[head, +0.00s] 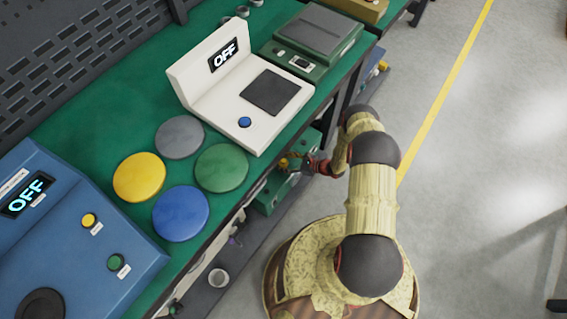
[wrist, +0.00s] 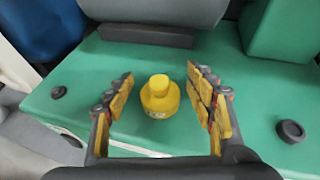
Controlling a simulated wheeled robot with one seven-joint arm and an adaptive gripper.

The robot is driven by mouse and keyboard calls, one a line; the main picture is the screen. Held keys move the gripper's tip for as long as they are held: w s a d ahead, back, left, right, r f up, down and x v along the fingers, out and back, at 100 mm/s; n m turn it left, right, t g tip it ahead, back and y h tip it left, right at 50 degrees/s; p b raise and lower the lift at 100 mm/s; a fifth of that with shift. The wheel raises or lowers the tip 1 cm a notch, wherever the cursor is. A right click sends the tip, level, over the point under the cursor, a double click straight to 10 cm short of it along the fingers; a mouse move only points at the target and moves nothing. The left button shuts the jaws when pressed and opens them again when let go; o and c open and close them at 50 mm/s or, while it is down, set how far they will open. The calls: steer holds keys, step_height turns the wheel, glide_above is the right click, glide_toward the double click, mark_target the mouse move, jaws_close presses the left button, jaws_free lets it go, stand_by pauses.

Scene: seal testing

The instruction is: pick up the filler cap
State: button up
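The filler cap appears to be the yellow knobbed piece (wrist: 160,98) on a green surface (wrist: 90,85) in the wrist view. It stands upright, with a round body and a narrower top. My gripper (wrist: 159,72) is open, with one yellow-padded finger on each side of the cap. Green shows between the cap and both fingers, so they look apart. In the head view my gripper (head: 296,164) is small, beside a yellow spot (head: 283,163) on a green box (head: 272,194) below the bench edge. Finger detail there is too small to tell.
Dark round knobs (wrist: 291,131) sit on the green surface, and a grey block (wrist: 148,35) stands behind the cap. The green bench (head: 85,118) above carries a white device (head: 205,88), a blue device (head: 70,245) and coloured discs (head: 222,167). Open floor (head: 480,160) lies right.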

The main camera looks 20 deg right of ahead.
steer(key=c, duration=0.9)
steer(key=shift+r, duration=0.1)
